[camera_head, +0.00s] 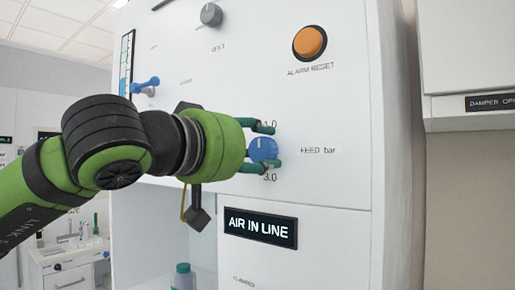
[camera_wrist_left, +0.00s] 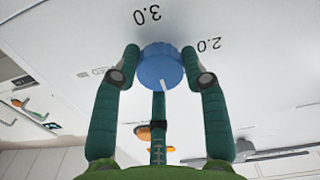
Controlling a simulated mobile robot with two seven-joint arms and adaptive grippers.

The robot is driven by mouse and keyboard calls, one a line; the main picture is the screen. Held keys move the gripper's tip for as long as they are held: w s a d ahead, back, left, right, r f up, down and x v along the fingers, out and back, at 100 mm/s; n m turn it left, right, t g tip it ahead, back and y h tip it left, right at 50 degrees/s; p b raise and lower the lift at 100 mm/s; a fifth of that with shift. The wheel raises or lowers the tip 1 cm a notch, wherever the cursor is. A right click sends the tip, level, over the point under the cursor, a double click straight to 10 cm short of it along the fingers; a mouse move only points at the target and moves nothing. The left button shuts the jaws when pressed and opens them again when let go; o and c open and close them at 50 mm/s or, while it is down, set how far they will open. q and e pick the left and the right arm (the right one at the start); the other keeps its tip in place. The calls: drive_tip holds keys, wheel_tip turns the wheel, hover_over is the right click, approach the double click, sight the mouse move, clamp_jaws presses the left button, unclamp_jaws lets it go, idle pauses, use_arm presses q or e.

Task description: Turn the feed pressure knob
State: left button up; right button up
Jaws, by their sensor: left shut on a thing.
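The feed pressure knob (camera_head: 263,149) is a blue round knob on the white panel, left of the words "FEED bar". The marks 1.0 and 3.0 show above and below it. My left gripper (camera_head: 264,147) comes in from the left, its green fingers around the knob. In the left wrist view the blue knob (camera_wrist_left: 160,67) sits between the fingers of my left gripper (camera_wrist_left: 160,72), which is shut on it. The marks 3.0 and 2.0 show beside it there. My right gripper is in neither view.
On the same panel are a grey vent knob (camera_head: 211,15), an orange alarm reset button (camera_head: 310,42) and a blue valve handle (camera_head: 146,85). A black "AIR IN LINE" sign (camera_head: 260,228) is below. A white cabinet (camera_head: 464,45) juts out at the right.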

use_arm(q)
drive_tip(key=shift+a+r, duration=0.2)
drive_tip(key=shift+r, duration=0.35)
drive_tip(key=o, duration=1.1)
drive_tip(key=shift+f, duration=0.2)
drive_tip(key=shift+f, duration=0.1)
drive_tip(key=v, duration=1.2)
